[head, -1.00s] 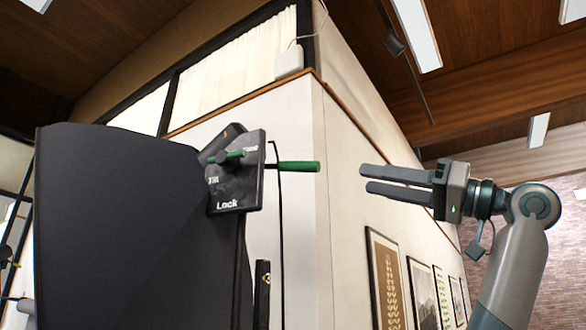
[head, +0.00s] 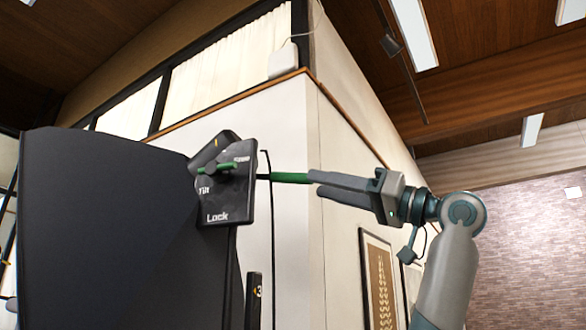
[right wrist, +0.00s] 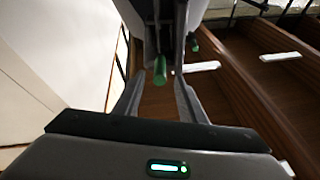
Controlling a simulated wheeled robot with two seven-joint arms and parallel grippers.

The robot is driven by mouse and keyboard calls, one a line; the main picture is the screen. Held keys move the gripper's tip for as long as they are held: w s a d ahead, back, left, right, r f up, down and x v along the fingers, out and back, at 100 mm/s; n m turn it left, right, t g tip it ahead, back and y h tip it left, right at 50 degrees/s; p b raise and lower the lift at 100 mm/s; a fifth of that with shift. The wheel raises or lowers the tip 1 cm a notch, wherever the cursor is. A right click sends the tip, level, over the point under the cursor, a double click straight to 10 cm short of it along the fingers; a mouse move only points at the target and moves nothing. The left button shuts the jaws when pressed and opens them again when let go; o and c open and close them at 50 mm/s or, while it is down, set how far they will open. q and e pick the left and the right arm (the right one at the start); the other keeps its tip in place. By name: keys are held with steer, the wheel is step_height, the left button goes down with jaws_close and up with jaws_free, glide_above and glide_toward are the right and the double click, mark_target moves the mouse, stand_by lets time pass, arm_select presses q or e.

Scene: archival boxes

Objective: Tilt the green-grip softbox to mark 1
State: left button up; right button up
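The softbox (head: 120,230) is a large black panel on the left of the head view. A dark plate (head: 228,205) at its upper right edge reads "Tilt" and "Lock" and carries a small green lever (head: 217,167). A green grip (head: 288,178) on a rod sticks out to the right. My right gripper (head: 316,183) is open, its fingertips at the grip's free end. In the right wrist view the grip (right wrist: 160,70) shows between the spread fingers, with no clear contact. Mark 1 cannot be made out. My left gripper is not in view.
A dark strip marked 3 (head: 254,292) stands below the plate. A thin black rod or cable (head: 271,230) hangs behind the grip. A pale wall corner (head: 330,130) and framed pictures (head: 380,285) lie beyond. Space right of my right arm looks clear.

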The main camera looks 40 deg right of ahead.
mark_target(294, 178)
steer(key=p+x, duration=0.3)
steer(key=x, duration=0.4)
steer(key=shift+s+r, duration=0.1)
steer(key=shift+r, duration=0.05)
steer(key=shift+w+a+r, duration=0.1)
steer(key=shift+w+a, duration=0.2)
steer(key=shift+w, duration=0.2)
jaws_close()
